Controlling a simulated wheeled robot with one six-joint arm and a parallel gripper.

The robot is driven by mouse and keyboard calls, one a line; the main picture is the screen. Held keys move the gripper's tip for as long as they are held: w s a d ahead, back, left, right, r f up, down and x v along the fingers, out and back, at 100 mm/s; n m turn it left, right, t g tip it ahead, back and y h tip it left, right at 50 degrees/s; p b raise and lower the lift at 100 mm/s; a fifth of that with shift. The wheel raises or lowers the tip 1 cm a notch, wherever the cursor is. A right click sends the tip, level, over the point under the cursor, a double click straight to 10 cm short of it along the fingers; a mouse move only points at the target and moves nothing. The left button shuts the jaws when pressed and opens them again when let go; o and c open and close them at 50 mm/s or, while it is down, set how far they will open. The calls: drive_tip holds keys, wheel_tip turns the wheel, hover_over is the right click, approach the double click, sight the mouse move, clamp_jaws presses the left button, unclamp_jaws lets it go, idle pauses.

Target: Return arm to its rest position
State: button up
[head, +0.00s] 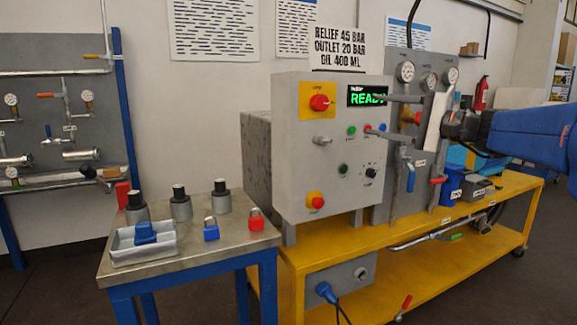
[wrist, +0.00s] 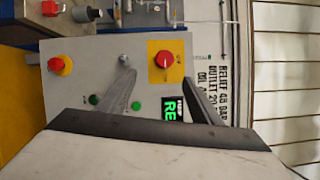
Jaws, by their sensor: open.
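My gripper (head: 371,114) is at the end of my arm (head: 530,130), which reaches in from the right in the head view. Its two fingers are apart and point left, in front of the grey control cabinet (head: 290,185). In the wrist view my gripper (wrist: 158,77) is also open, with nothing held between the fingers. The cabinet face is behind the fingers there, turned sideways. I cannot tell the exact gap between fingertips and panel. The green READY display (head: 367,96) is partly covered by a finger.
The cabinet carries a red knob on a yellow plate (head: 318,88) and a red button (head: 315,200). A gauge panel (head: 408,160) with valves stands close by my gripper. The yellow bench (head: 330,240) is below. A side table (head: 180,250) holds padlocks, cylinders and a tray.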

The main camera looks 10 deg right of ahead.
drive_tip(key=s+a+f+n+g+h, duration=0.2)
drive_tip(key=s+a+f+g, duration=0.35)
drive_tip(key=f, duration=0.55)
drive_tip(key=s+a+f+n+g+h, duration=0.25)
drive_tip(key=s+a+f, duration=0.35)
drive_tip(key=s+f, duration=0.3)
drive_tip(key=s+d+f+n+h, duration=0.3)
drive_tip(key=s+f, duration=0.4)
drive_tip(key=f, duration=0.3)
drive_tip(key=s+d+f+n+g+h, duration=0.1)
drive_tip(key=s+d+f+n+h, duration=0.3)
drive_tip(key=s+f, duration=0.4)
wheel_tip(320, 180, down, 3)
drive_tip(key=shift+s+r, duration=0.2)
drive_tip(key=shift+s, duration=0.05)
drive_tip(key=shift+h, duration=0.25)
drive_tip(key=shift+c, duration=0.7)
